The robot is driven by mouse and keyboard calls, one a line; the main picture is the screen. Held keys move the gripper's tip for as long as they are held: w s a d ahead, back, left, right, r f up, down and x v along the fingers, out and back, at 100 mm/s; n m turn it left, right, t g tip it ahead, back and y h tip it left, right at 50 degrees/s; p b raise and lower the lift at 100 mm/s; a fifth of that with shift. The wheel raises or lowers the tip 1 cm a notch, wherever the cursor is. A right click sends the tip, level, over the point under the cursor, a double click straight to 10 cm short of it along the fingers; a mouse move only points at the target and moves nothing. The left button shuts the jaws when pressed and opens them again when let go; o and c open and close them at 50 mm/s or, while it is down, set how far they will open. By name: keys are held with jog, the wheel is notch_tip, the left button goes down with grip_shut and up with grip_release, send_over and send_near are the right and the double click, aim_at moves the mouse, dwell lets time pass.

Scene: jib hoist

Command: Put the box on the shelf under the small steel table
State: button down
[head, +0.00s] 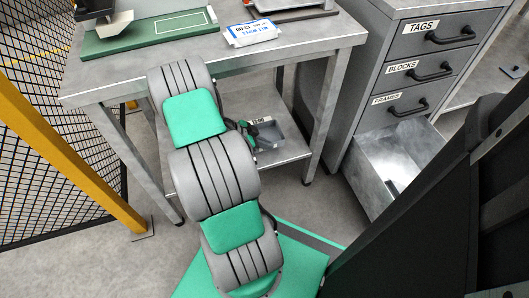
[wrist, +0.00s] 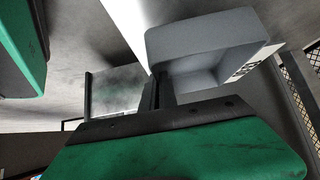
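The small steel table (head: 225,66) has a lower shelf (head: 285,152) close above the floor. The grey open box (head: 292,134), with a label on it, is at that shelf under the tabletop; I cannot tell whether its base rests fully on the shelf. My arm reaches down in front of the table, and my gripper (head: 250,130) is at the box's left side, partly hidden by the arm. In the wrist view the box (wrist: 205,38) looks tilted. The dark fingers of my gripper (wrist: 158,88) appear close together, one on each side of its wall.
A grey drawer cabinet (head: 372,100) stands right of the table, its lowest drawer (head: 400,160) pulled out. A yellow post (head: 60,150) and mesh fence (head: 40,195) stand left. A green board (head: 150,32) and a blue-and-white tag (head: 252,32) lie on the tabletop.

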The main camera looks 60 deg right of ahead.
jog(key=shift+w+d+f, duration=0.15)
jog(key=shift+d+f, duration=0.2)
jog(key=shift+f, duration=0.1)
jog(key=f+b, duration=0.2)
jog(key=f, duration=0.1)
jog(key=shift+w+d+f, duration=0.1)
jog(key=shift+d+f, duration=0.1)
jog(key=shift+f, duration=0.1)
jog(key=shift+r, duration=0.15)
jog(key=c, duration=1.7)
grip_release()
jog(key=p+v, duration=0.4)
jog(key=v, duration=0.8)
jog(key=shift+a, duration=0.1)
